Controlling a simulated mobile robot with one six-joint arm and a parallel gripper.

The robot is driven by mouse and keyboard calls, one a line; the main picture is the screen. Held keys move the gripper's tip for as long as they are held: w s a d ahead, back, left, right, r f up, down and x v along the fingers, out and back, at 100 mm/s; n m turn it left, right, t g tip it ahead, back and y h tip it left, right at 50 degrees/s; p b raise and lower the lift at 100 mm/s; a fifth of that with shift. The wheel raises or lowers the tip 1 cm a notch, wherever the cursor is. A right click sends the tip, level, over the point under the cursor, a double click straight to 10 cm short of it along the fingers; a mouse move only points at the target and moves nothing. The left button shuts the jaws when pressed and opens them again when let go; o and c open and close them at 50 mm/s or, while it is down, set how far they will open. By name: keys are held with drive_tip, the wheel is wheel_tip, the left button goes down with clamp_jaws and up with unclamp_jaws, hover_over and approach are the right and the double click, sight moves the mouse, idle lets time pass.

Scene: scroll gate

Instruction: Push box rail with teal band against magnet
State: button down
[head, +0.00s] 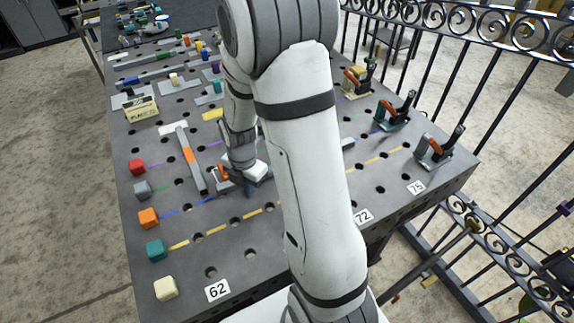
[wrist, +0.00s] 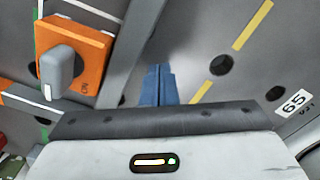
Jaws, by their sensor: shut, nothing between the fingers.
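My gripper (head: 248,190) points down over the near part of the holed table, its blue fingers together with nothing between them. The closed fingertips also show in the wrist view (wrist: 158,78). A grey rail (wrist: 143,35) runs just left of them there; I cannot tell whether they touch it. An orange block with a grey knob (wrist: 88,50) stands left of that rail, and its orange part (head: 222,172) shows beside my gripper. A grey bar end (head: 348,143) shows right of my arm. No teal band is clearly visible on a rail; my arm hides part of the table.
A grey rail with an orange band (head: 190,158) lies left of my gripper. Red, grey, orange, teal (head: 156,250) and cream cubes line the left edge. Toggle clamps (head: 438,150) stand along the right edge, before an iron fence. The near table front is mostly clear.

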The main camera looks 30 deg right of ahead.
drive_tip(key=shift+w, duration=0.95)
drive_tip(key=shift+s, duration=1.25)
drive_tip(key=shift+r, duration=0.1)
wheel_tip(320, 180, up, 8)
drive_tip(key=p, duration=0.5)
